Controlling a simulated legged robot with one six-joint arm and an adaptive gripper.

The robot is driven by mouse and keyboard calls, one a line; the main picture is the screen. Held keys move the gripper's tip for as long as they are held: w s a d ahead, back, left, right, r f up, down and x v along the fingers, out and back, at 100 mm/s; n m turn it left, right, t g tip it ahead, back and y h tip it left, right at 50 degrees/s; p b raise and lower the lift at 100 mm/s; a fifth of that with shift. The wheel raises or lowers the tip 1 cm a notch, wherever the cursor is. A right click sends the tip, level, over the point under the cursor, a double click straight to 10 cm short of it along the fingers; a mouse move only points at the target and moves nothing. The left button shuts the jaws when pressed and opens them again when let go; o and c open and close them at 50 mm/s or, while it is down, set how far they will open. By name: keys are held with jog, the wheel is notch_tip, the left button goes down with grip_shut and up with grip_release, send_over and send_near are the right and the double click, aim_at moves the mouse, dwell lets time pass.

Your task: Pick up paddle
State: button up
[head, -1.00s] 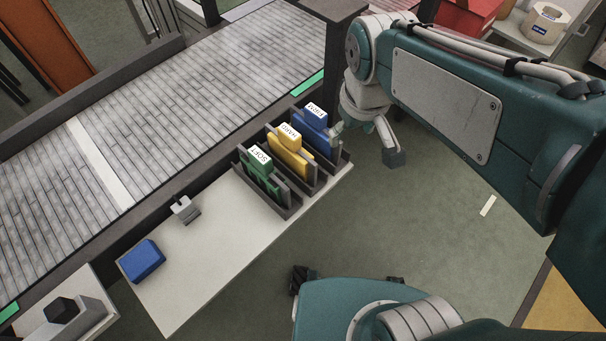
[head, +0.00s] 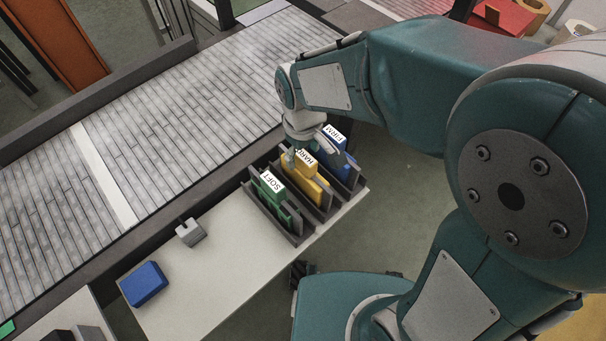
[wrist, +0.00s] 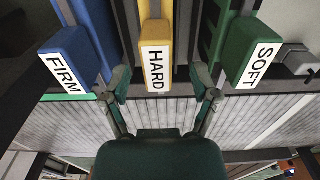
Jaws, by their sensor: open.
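Three paddles stand in slots of a dark rack (head: 301,237): a green one labelled SOFT (head: 268,187), a yellow one labelled HARD (head: 318,189) and a blue one labelled FIRM (head: 347,165). My gripper (head: 310,157) is open at the top of the yellow paddle and partly hides its label. In the wrist view the fingers of my gripper (wrist: 163,84) are on either side of the yellow handle (wrist: 155,38). The blue handle (wrist: 68,50) is to the left and the green handle (wrist: 250,45) to the right. Finger contact with the yellow handle is unclear.
The rack stands on a pale table (head: 190,285) beside a slatted conveyor (head: 170,125). A blue block (head: 143,284) and a small grey part (head: 190,232) are also on the table. The table between rack and blocks is clear.

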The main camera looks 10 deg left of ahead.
aim_at(305, 174)
notch_tip(305, 174, down, 3)
jog(key=shift+r, duration=0.2)
jog(key=shift+d+f, duration=0.2)
jog(key=shift+f, duration=0.1)
jog(key=shift+a, duration=0.1)
grip_shut()
jog(key=shift+r, duration=0.1)
